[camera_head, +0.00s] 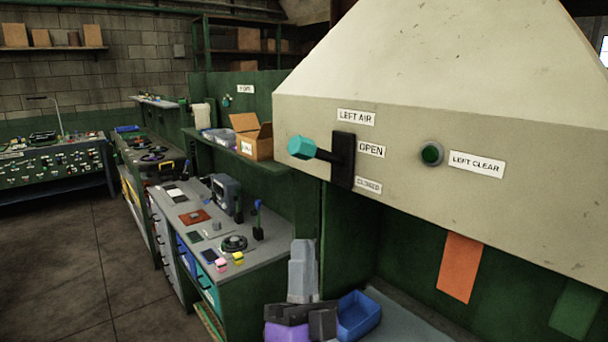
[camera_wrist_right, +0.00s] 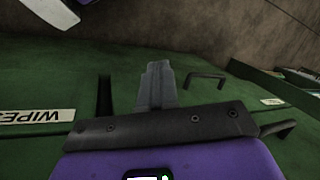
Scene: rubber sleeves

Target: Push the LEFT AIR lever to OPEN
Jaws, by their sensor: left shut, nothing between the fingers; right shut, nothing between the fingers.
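The LEFT AIR lever has a cyan knob (camera_head: 302,148) on a dark stem that sticks out from a black upright plate (camera_head: 342,170) on the beige hood. In the picture the knob is about level with the OPEN label (camera_head: 371,150), with the CLOSED label (camera_head: 368,186) below it; I cannot tell the lever's exact setting. My left gripper (camera_head: 303,243) is shut and empty, pointing up, below the knob and apart from it. My right gripper (camera_wrist_right: 158,68) is shut and empty in the right wrist view, before a green surface. The lever does not show there.
A green button (camera_head: 432,153) marked LEFT CLEAR (camera_head: 476,164) sits right of the lever. A cardboard box (camera_head: 252,136) stands on a green shelf behind the knob. A blue bin (camera_head: 358,314) lies right of my left gripper.

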